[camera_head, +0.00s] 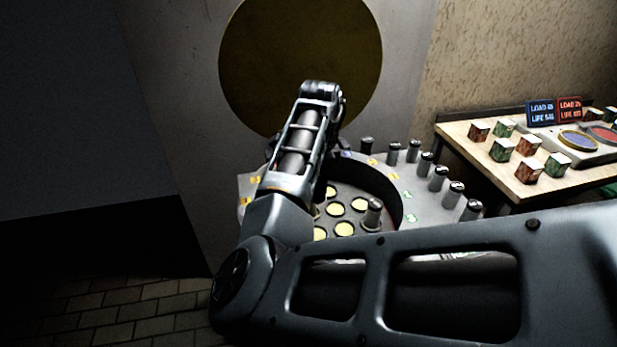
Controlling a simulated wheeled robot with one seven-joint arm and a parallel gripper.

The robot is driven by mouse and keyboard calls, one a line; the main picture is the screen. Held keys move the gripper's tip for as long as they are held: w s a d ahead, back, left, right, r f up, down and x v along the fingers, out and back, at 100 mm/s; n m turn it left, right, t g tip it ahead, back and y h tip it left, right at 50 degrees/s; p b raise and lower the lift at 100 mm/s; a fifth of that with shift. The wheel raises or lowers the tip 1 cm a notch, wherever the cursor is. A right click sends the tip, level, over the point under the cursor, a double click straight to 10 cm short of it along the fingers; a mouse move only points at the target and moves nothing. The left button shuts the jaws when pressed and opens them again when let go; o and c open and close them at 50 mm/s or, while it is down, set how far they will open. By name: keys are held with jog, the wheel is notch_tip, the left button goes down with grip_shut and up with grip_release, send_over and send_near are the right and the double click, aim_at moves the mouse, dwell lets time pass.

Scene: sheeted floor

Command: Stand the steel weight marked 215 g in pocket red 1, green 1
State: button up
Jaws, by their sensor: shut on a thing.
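Steel weights, dark upright cylinders with pale marked tops, stand in an arc along the right of the round grey table; one is this steel weight (437,179). Their markings are too small to read, so I cannot tell which is 215 g. Another weight (373,213) stands among pale yellow round pockets (344,229) inside a dark curved wall (384,183). Pocket labels cannot be read, and my forearm covers the left of the pockets. My gripper (328,165) points down behind my forearm, mostly hidden. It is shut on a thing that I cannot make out.
Yellow and green tags (410,195) lie on the table's rim. A wooden side table (475,150) at the right bears several red and green cubes (501,150), coloured round pads (580,141) and lit signs (555,111). A wall with a dark yellow disc (300,55) stands behind.

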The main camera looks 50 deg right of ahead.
jog(key=shift+f+b, duration=3.3)
jog(key=shift+f, duration=2.85)
jog(key=shift+f, duration=0.7)
jog(key=o, duration=1.3)
jog(key=shift+r, duration=0.1)
jog(key=shift+r+b, duration=0.35)
jog(key=shift+r, duration=3.5)
jog(key=shift+s+d, duration=0.1)
